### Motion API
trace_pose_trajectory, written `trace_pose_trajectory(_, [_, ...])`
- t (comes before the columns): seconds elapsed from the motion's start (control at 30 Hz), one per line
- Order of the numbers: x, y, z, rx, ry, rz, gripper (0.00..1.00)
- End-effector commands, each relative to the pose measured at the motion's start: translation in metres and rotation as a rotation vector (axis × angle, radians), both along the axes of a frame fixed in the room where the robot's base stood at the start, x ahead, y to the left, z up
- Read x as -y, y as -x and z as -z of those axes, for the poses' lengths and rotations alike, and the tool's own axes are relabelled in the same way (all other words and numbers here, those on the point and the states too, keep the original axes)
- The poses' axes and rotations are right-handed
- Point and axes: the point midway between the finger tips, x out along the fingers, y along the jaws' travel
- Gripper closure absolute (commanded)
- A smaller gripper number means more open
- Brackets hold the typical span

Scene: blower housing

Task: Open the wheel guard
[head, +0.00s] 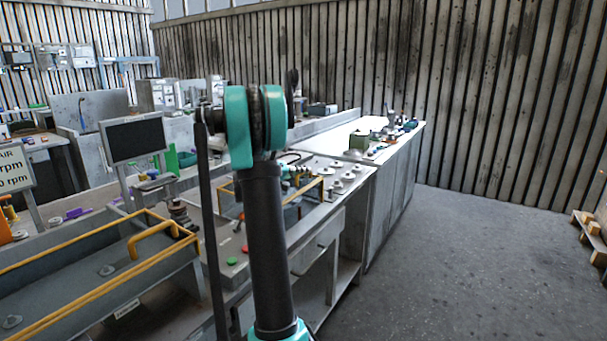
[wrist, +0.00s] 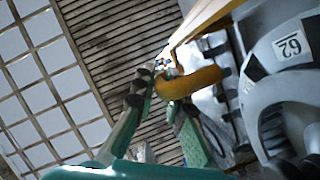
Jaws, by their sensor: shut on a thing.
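The wheel guard shows in the wrist view as a yellow bar (wrist: 205,22) with a thick curved yellow handle (wrist: 195,81). My gripper (wrist: 163,88) is shut on this handle, with a dark-tipped finger on its left and a teal and green finger below it. A grey wheel (wrist: 292,85) with a white label reading 62 is close at the right. In the head view a small yellow-framed guard (head: 313,187) stands on the bench behind my arm. My gripper (head: 296,170) is by its top, partly hidden, so its grasp is not clear there.
A grey trough with yellow rails (head: 95,300) and a yellow handle stands at the lower left. A dark monitor (head: 135,140) is behind it. Round grey parts (head: 348,177) lie on the bench right of the guard.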

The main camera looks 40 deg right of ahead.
Motion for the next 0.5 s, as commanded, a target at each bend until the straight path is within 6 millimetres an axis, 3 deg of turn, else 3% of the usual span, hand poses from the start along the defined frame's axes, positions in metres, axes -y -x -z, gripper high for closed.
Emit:
trace_pose_trajectory(0.27, [-0.004,-0.008,0.000,0.000,0.000,-0.001,1.00])
trace_pose_trajectory(0.5, [-0.022,-0.052,0.001,0.001,-0.001,-0.005,1.00])
